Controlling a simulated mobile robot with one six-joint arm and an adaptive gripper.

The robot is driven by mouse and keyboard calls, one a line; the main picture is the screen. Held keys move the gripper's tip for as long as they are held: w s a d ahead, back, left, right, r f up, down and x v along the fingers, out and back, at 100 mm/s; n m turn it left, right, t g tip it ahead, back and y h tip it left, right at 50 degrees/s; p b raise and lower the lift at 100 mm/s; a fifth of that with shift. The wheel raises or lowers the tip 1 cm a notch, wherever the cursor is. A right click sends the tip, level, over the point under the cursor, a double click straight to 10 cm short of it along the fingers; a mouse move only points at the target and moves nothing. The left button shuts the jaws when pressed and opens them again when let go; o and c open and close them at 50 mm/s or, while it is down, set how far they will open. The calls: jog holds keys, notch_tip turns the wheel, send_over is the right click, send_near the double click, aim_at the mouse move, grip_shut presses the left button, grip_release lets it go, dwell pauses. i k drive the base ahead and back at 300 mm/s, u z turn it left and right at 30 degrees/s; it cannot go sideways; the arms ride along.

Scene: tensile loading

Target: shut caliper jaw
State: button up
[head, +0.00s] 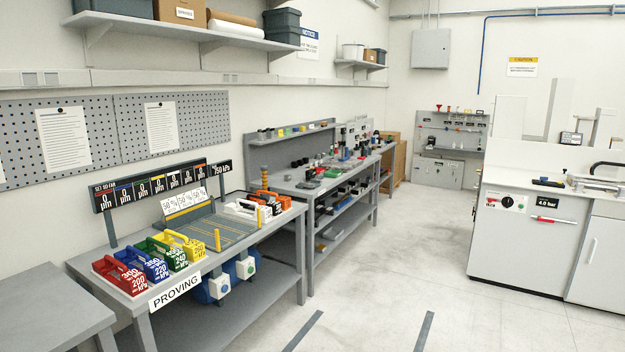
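I cannot make out a caliper or its jaw for certain in the head view. A long grey metal device (598,183) lies on the white cabinet at the right, cut by the picture's edge; it is too small to identify. A small dark item (548,182) lies to its left on the same top. My gripper and arm are not in view.
A grey bench marked PROVING (176,291) stands at the left with red, blue, green and yellow handled blocks. A cluttered bench (300,187) stands behind it. The white cabinet (522,246) stands at the right. The floor (400,260) between is clear.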

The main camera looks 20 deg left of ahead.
aim_at(311, 177)
jog(key=z, duration=0.25)
jog(key=i, duration=1.35)
jog(key=z, duration=0.3)
jog(key=i, duration=2.35)
jog(key=u, duration=0.6)
jog(key=i, duration=0.75)
jog(key=u, duration=0.85)
jog(key=i, duration=0.75)
jog(key=u, duration=0.4)
